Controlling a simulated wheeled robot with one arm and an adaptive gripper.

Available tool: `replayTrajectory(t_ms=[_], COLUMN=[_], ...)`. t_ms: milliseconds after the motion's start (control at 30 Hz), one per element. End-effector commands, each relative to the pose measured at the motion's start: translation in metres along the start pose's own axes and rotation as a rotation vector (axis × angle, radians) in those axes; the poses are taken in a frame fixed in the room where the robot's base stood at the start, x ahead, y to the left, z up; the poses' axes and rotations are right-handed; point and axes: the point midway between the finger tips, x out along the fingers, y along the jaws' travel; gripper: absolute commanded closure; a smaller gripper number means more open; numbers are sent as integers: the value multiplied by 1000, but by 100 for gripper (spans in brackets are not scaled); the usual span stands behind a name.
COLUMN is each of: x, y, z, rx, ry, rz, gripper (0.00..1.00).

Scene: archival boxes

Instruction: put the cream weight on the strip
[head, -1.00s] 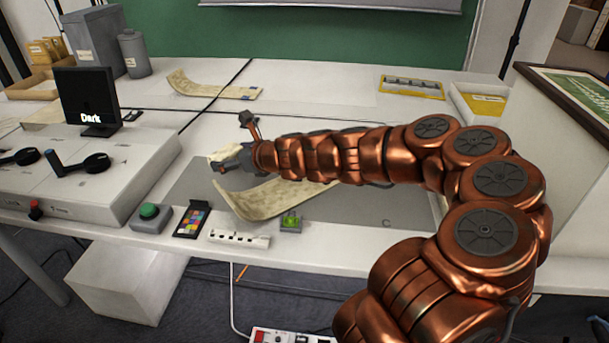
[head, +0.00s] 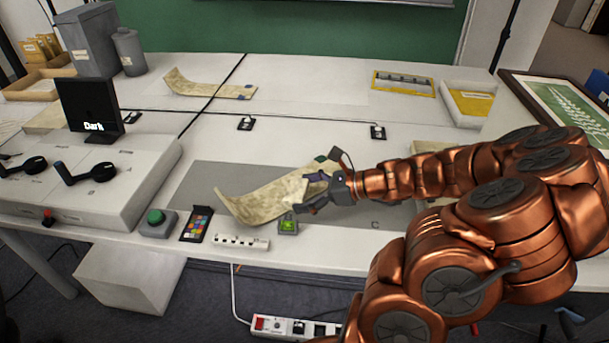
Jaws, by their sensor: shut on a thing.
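The strip (head: 262,201) is a long, mottled beige sheet on the grey mat, its left end curling up. My gripper (head: 314,188) is over the strip's right part, its fingers shut. A pale patch shows between the fingers; it looks like the cream weight, but fingers and strip of similar colour blur its outline. I cannot tell whether it touches the strip. A dark green piece (head: 320,158) shows just behind the gripper, partly hidden.
A green-lit small device (head: 288,225), a white block (head: 240,241), a colour card (head: 196,224) and a green button (head: 156,220) line the front edge. Another beige strip (head: 205,88) lies at the back. The mat's left part (head: 205,180) is clear.

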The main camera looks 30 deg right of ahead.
Motion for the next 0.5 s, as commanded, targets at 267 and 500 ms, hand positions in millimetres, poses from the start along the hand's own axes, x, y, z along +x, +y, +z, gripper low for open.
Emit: replayTrajectory(t_ms=[267, 500], x=[-48, -67], y=[37, 56], z=[-1, -1], rx=[-23, -36], ry=[0, 0], rz=[61, 87], gripper=[61, 61])
